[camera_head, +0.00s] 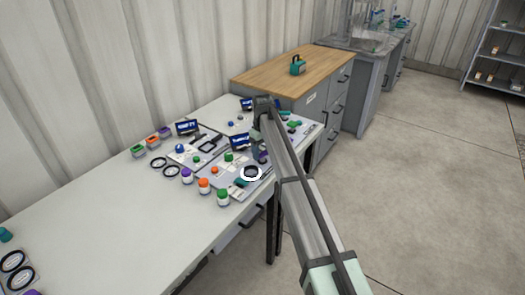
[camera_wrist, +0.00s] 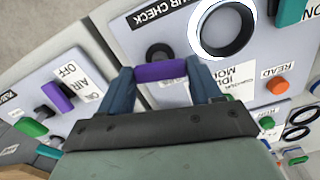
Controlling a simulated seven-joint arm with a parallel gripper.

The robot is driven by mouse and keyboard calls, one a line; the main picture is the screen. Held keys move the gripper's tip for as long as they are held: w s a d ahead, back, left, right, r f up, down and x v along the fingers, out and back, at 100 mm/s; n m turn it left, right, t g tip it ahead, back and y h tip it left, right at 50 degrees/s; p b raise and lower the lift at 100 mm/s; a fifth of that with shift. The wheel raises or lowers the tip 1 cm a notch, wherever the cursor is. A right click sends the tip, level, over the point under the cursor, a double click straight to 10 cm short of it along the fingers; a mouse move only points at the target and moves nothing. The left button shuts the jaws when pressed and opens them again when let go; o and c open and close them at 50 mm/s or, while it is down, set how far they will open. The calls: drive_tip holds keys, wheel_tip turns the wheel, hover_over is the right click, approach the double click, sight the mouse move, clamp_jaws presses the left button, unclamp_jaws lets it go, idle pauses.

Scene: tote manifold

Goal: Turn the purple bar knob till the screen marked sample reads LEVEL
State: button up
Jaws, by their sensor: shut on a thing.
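A purple bar knob (camera_wrist: 160,71) sits on a light grey panel in the wrist view, below a round black part. My gripper (camera_wrist: 162,75) has one finger at each end of this bar and is shut on it. In the head view my gripper (camera_head: 260,150) is over the right part of the bench and the knob is hard to make out. Blue lit screens stand there: one at the left (camera_head: 187,127), one beside my arm (camera_head: 240,141), one farther back (camera_head: 247,103). Their text is too small to read, so I cannot tell which is marked sample.
A second purple bar (camera_wrist: 58,97) stands by an OFF/AIR label at the left of the wrist view. A white-ringed black dial (camera_wrist: 226,28) and an orange READ button (camera_wrist: 277,87) are close on the right. Several capped jars (camera_head: 204,186) stand before the panels. The bench's left (camera_head: 110,225) is mostly clear.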

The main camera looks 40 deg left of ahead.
sight(262, 153)
drive_tip(key=m, duration=0.4)
drive_tip(key=shift+m, duration=0.3)
drive_tip(key=m, duration=0.4)
drive_tip(key=shift+m, duration=0.3)
drive_tip(key=o, duration=1.1)
drive_tip(key=shift+c, duration=0.2)
drive_tip(key=shift+r, duration=0.1)
wheel_tip(262, 153, up, 14)
drive_tip(key=shift+f, duration=0.2)
